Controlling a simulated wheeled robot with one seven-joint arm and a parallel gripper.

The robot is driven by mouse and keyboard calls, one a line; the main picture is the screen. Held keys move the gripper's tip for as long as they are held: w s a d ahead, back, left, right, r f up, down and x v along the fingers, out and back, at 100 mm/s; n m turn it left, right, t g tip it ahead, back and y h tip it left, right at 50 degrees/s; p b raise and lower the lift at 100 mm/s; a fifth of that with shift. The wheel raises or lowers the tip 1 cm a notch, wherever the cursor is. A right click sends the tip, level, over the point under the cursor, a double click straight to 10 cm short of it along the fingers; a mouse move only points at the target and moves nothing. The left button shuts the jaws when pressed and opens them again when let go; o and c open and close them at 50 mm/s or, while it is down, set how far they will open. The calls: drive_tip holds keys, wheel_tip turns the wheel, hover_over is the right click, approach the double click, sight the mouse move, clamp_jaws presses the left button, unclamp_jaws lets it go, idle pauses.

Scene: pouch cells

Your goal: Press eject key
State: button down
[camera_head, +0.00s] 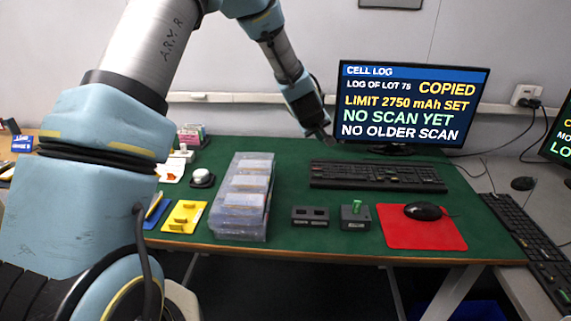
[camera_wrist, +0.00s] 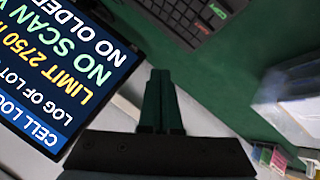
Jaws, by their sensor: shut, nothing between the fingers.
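The keyboard (camera_head: 376,176) lies on the green table in front of the monitor (camera_head: 412,103). In the wrist view the keyboard (camera_wrist: 180,18) shows at the top, with a small green mark (camera_wrist: 221,10) on one key; its lettering is too small to read. My gripper (camera_head: 324,136) is above the table's back part, left of the monitor and behind the keyboard. In the wrist view my gripper (camera_wrist: 161,74) is shut and empty, its fingertips apart from the keyboard. The monitor (camera_wrist: 50,75) reads "NO SCAN YET" and "LIMIT 2750 mAh SET".
A clear box of pouch cells (camera_head: 240,232) stands left of the keyboard. A black two-slot block (camera_head: 310,216), a block with a green piece (camera_head: 355,216) and a mouse (camera_head: 423,211) on a red mat (camera_head: 415,238) lie in front. A second keyboard (camera_head: 530,240) is at right.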

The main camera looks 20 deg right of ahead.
sight(317, 170)
drive_tip(key=shift+w+a, duration=0.15)
drive_tip(key=shift+w, duration=0.15)
wheel_tip(317, 170, down, 9)
drive_tip(key=b, duration=0.7)
drive_tip(key=shift+f, duration=0.1)
idle(1.9)
drive_tip(key=shift+f+b, duration=0.25)
drive_tip(key=shift+b, duration=0.1)
drive_tip(key=shift+f+b, duration=0.35)
drive_tip(key=shift+f, duration=0.05)
idle(0.6)
drive_tip(key=shift+r, duration=0.1)
drive_tip(key=shift+s+r+p, duration=0.1)
drive_tip(key=shift+r+p, duration=0.5)
drive_tip(key=shift+r, duration=0.15)
